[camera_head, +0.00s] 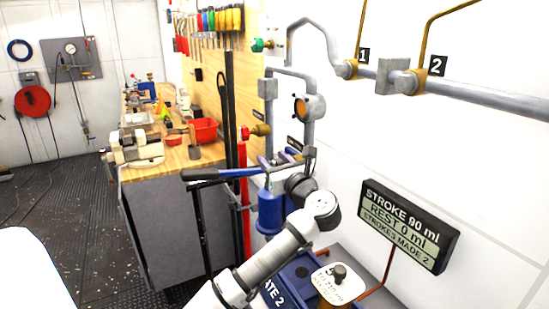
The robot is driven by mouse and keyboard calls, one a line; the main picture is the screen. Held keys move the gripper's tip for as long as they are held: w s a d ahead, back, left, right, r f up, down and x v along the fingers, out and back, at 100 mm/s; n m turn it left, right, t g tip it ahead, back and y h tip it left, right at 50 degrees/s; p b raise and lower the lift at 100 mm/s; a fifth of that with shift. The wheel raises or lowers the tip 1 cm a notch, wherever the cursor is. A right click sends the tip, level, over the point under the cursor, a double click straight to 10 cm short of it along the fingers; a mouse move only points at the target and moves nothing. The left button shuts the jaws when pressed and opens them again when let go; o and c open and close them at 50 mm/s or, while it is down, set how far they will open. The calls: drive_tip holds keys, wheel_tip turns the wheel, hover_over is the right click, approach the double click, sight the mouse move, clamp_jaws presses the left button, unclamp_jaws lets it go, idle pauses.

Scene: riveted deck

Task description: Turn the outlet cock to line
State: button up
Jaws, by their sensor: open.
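I cannot tell for certain which fitting is the outlet cock. A brass fitting with a red end (256,131) sits on the pipework beside a small black label, and a green-ended fitting (262,45) sits higher up. A hand pump has a blue lever (238,173) with a black grip reaching left and a blue body (270,211) below. My arm comes up from the bottom centre. My gripper (290,158) is open at the pump head, beside the lever's right end; its fingertips are small and hard to make out. Part of the pump is hidden behind my arm.
A display (410,226) reads STROKE 90 ml, REST 0 ml, STROKES MADE 2. A round gauge (310,107) is above the pump. Grey pipe (480,98) with tags 1 and 2 runs along the wall. A cluttered workbench (160,200) stands left; dark floor (90,220) is clear.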

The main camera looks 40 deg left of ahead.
wheel_tip(320, 180, up, 20)
drive_tip(key=b, duration=0.2)
idle(0.8)
